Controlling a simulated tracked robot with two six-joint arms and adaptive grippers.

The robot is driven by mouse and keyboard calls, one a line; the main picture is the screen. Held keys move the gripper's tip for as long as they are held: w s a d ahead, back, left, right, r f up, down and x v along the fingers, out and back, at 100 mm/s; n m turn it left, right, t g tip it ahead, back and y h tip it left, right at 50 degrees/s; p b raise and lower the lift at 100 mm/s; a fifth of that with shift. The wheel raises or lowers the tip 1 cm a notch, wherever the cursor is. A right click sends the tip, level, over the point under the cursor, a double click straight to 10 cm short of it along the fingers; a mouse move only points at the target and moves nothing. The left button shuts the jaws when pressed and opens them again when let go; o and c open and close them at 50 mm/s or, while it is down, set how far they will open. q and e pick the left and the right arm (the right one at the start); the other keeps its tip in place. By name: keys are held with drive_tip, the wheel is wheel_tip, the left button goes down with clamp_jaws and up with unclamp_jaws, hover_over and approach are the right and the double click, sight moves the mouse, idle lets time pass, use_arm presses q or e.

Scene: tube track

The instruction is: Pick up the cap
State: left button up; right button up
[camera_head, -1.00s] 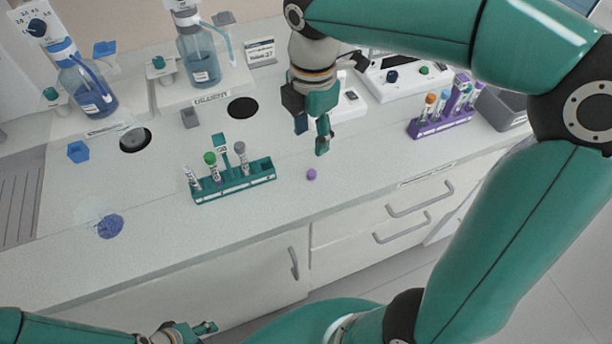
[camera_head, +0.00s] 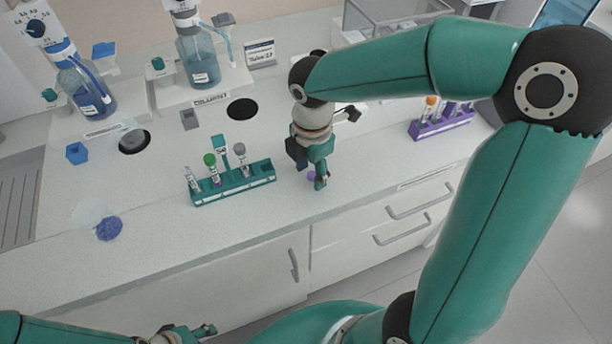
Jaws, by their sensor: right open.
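The small purple cap (camera_head: 311,176) lies on the white counter, right of the teal tube rack. My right gripper (camera_head: 312,180) points down at the cap, its fingers low around or just in front of it. The gripper is open, and a finger hides part of the cap. I cannot tell whether a finger touches it. My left gripper (camera_head: 205,330) is at the bottom edge of the view, away from the counter top; its jaws are too small to read.
The teal rack (camera_head: 235,182) with several tubes stands left of the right gripper. A purple rack (camera_head: 442,124) with tubes stands at the right. Bottles (camera_head: 90,92) stand at the back left. A blue round item (camera_head: 109,228) lies front left. The counter's front edge is close.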

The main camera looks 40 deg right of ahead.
drive_tip(key=c, duration=0.8)
drive_tip(key=shift+o, duration=0.2)
drive_tip(key=shift+r, duration=0.15)
